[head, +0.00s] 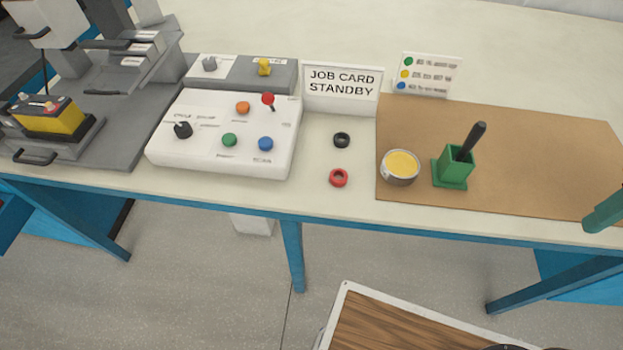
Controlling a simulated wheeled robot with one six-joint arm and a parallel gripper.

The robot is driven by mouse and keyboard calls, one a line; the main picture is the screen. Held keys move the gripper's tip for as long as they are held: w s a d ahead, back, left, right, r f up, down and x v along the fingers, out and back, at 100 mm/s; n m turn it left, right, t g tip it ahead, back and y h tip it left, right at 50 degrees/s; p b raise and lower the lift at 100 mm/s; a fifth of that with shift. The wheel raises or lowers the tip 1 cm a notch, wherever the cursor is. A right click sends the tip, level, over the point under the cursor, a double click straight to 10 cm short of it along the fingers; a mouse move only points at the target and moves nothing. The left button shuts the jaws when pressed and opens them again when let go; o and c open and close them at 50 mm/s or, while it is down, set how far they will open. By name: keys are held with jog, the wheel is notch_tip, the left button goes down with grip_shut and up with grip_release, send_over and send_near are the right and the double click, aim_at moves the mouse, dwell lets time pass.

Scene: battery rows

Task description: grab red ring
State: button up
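The red ring (338,177) lies on the pale tabletop close to the front edge, between the white control box and the brown mat. A black ring (341,140) lies just behind it, apart from it. My gripper is not visible in the head view, so its state and its place relative to the red ring do not show.
The white control box (164,155) with buttons stands left of the rings. A tin of yellow paste (386,176) and a green holder (455,168) stand on the brown mat (540,150) at right. A job card sign (341,87) stands behind. Bare tabletop surrounds the rings.

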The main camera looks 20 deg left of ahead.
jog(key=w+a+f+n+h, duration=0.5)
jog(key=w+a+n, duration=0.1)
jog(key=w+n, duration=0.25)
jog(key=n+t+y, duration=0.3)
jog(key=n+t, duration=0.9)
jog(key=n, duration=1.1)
send_near(342, 172)
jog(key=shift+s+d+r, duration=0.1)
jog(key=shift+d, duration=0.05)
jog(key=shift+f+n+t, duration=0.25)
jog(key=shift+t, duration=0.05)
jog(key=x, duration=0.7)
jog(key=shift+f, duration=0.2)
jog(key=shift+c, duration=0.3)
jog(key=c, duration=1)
